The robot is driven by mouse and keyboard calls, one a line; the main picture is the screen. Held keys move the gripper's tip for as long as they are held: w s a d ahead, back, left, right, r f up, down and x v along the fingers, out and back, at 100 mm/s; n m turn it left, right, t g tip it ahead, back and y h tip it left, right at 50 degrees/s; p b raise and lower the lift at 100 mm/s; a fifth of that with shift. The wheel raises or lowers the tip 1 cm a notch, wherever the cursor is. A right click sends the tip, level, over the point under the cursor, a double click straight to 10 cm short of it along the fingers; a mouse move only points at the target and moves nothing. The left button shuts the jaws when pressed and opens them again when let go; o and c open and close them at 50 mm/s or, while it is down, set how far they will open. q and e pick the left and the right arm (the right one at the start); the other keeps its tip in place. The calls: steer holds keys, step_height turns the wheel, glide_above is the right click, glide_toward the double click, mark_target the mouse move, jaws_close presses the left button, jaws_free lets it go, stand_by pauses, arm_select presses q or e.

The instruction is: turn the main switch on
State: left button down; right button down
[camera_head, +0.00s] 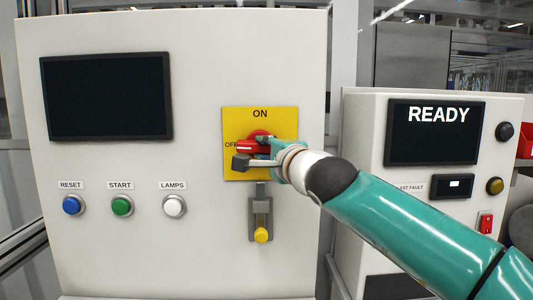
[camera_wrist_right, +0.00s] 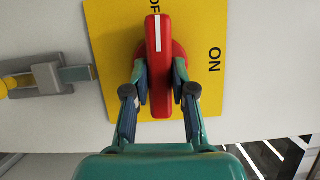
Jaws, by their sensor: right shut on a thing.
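The main switch is a red rotary handle (camera_head: 248,147) on a yellow plate (camera_head: 283,118) in the head view. ON is printed at the plate's top and OFF at its left. The handle lies about level, its end toward OFF. In the right wrist view the handle (camera_wrist_right: 158,38) carries a white stripe at the end by the OFF lettering. My right gripper (camera_head: 265,145) is shut on the handle, with one finger on each side in the right wrist view (camera_wrist_right: 159,74). It partly hides the handle in the head view. My left gripper is not in view.
Below the plate is a grey latch (camera_head: 252,222) with a yellow knob (camera_head: 261,236). Blue RESET (camera_head: 72,205), green START (camera_head: 121,205) and white LAMPS (camera_head: 173,206) buttons sit left, under a dark screen (camera_head: 107,97). A second cabinet at right has a READY screen (camera_head: 433,140).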

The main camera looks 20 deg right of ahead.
steer(key=m+t+h+b, duration=0.1)
steer(key=m+b, duration=0.3)
steer(key=m, duration=0.1)
steer(key=f+m+t+h+b, duration=0.1)
steer(key=m+h+b, duration=0.1)
steer(key=m+b, duration=0.3)
steer(key=a+m+t+h+b, duration=0.1)
steer(key=m+t+h+b, duration=0.1)
steer(key=m+b, duration=0.3)
steer(key=shift+w+f+m, duration=0.25)
steer(key=shift+f+m, duration=0.05)
steer(key=shift+m, duration=0.3)
steer(key=shift+r+m+h+b, duration=0.1)
steer(key=shift+m+h+b, duration=0.15)
steer(key=shift+m+h, duration=0.9)
steer(key=shift+r+m+h+b, duration=0.15)
steer(key=shift+m+h, duration=0.4)
steer(key=shift+m, duration=1.1)
steer(key=shift+f, duration=0.1)
steer(key=c, duration=1)
jaws_free()
steer(key=shift+o, duration=0.2)
steer(key=shift+s+d, duration=0.1)
steer(key=shift+r, duration=0.2)
steer(key=shift+s, duration=0.1)
